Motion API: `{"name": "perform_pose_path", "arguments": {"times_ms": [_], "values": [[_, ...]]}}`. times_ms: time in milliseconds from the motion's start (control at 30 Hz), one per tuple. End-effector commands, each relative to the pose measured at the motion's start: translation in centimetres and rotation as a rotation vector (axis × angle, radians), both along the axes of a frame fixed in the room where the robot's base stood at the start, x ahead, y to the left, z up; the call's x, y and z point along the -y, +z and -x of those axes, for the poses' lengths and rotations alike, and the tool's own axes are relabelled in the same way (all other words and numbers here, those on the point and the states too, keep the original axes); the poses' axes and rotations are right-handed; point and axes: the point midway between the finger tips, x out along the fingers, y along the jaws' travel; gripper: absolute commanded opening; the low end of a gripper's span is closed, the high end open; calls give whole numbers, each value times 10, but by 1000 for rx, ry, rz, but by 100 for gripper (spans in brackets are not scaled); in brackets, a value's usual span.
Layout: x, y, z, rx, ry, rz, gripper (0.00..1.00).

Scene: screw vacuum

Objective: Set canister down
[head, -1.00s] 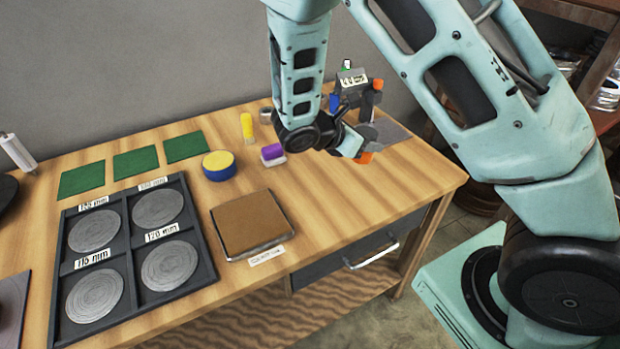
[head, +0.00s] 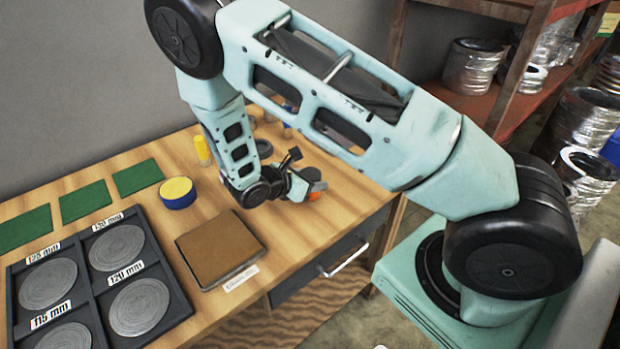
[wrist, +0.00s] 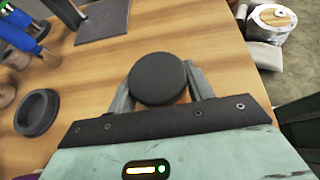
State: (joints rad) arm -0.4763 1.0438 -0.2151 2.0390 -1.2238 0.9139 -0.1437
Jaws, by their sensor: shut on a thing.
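My gripper (wrist: 160,95) is shut on the canister (wrist: 158,80), whose round black top sits between the two fingers in the wrist view, with a little orange showing below it. In the head view my gripper (head: 299,184) is over the right part of the wooden table (head: 330,225), near its front edge. A bit of the orange canister (head: 315,187) shows beside the fingers there; the rest is hidden. I cannot tell whether the canister's base touches the table.
A dark ring (wrist: 37,112) lies left of my gripper. A grey pad (wrist: 103,24) and blue-handled items (wrist: 20,35) are farther off. In the head view, a brown pad (head: 220,250), a blue-yellow tin (head: 178,192) and a disc tray (head: 95,270) stand left.

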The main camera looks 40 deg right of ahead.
Motion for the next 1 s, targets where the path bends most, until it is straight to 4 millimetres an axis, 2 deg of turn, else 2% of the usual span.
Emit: {"name": "perform_pose_path", "arguments": {"times_ms": [300, 333, 400, 767, 1000], "values": [[0, -4, 0, 0, 0, 0, 26], [0, -3, 0, 0, 0, -1, 57], [0, -3, 0, 0, 0, -1, 73], [-1, 3, 0, 1, 0, 0, 73], [-37, 19, 2, 4, 3, -3, 73]]}}
